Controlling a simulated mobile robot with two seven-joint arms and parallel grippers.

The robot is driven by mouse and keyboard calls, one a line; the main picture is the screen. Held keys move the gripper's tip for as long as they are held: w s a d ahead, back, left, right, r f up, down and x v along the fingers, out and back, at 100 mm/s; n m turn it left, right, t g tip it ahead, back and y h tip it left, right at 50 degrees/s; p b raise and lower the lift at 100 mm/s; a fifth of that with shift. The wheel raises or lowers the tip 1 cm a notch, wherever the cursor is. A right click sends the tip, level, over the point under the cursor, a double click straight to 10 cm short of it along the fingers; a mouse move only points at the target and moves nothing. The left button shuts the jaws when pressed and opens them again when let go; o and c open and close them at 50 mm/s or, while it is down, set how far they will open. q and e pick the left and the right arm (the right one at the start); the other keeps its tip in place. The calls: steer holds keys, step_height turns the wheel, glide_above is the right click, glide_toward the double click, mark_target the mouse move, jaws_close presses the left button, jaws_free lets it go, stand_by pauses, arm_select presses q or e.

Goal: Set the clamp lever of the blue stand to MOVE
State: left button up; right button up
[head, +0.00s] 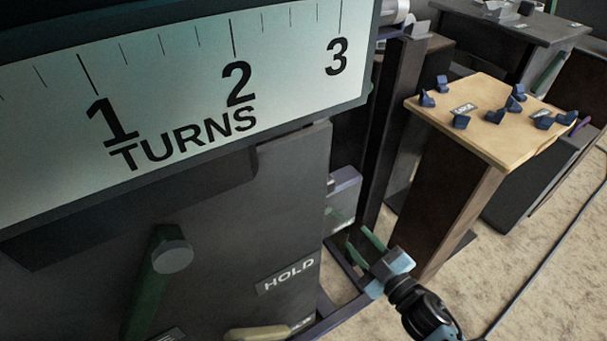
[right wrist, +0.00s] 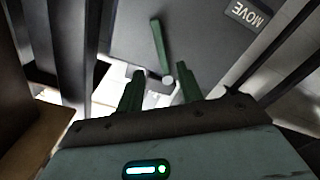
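In the right wrist view a green lever (right wrist: 158,45) with a round grey end lies against a dark panel (right wrist: 200,35). A MOVE label (right wrist: 249,13) is at the panel's upper right, apart from the lever. My right gripper (right wrist: 160,90) is open, its green fingers on either side of the lever's grey end; contact cannot be told. In the head view the right gripper (head: 364,247) is beside a small bluish stand part (head: 345,182), partly hidden by the large dark stand. That dark stand carries a green lever (head: 150,290) and a HOLD label (head: 287,276). My left gripper is not in view.
A big TURNS scale (head: 185,90) fills the upper left of the head view. A wooden-topped table (head: 480,130) with several blue blocks stands behind at the right. A cable (head: 545,262) crosses the carpet, with open floor at the lower right.

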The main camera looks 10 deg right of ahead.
mark_target(339, 215)
steer(key=shift+b+x, duration=1)
steer(key=shift+x, duration=2.8)
steer(key=shift+d+f, duration=0.1)
steer(key=shift+f, duration=0.1)
steer(key=c, duration=0.7)
steer(key=shift+w+r, duration=0.1)
jaws_close()
